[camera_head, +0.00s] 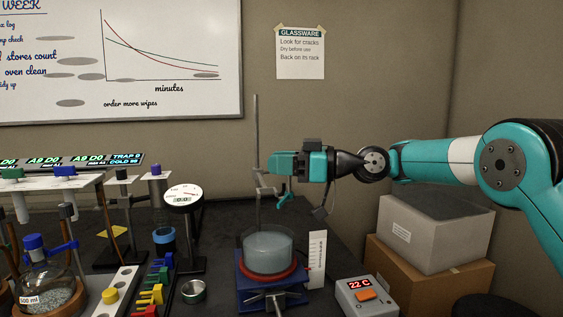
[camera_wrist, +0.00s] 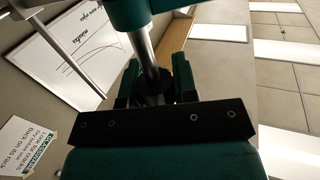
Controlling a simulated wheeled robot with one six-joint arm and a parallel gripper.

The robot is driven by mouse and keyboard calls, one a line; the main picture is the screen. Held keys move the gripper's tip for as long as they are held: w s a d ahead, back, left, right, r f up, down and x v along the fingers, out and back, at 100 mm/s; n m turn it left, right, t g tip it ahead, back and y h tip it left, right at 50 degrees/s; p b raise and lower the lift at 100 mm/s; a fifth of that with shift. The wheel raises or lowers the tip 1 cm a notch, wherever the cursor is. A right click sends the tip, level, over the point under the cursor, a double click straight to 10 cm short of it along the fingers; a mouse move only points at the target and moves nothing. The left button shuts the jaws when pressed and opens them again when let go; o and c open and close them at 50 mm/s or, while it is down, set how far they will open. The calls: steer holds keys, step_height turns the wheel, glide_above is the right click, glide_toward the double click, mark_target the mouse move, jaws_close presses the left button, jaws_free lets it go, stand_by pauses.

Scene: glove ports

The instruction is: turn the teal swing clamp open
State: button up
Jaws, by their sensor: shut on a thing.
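The teal swing clamp (camera_head: 285,203) is small in the head view, just right of a thin upright stand rod (camera_head: 257,125) and above a glass beaker (camera_head: 268,252). My gripper (camera_head: 270,168) reaches in from the right at the clamp's height and hides part of it. In the wrist view a teal part of the clamp (camera_wrist: 130,14) is at the top, with a grey metal bar running down from it. My gripper's jaws (camera_wrist: 155,82) are shut around that bar. The clamp's exact swing angle is hard to tell.
The beaker sits on a blue stand with a red ring. A white scale strip (camera_head: 316,262) and a temperature box (camera_head: 366,296) stand to its right. A round gauge (camera_head: 183,199) and a flask (camera_head: 45,270) are left. Boxes (camera_head: 435,230) stand under my arm.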

stand_by(0.4)
steer(key=o, duration=0.9)
steer(key=shift+d, duration=0.1)
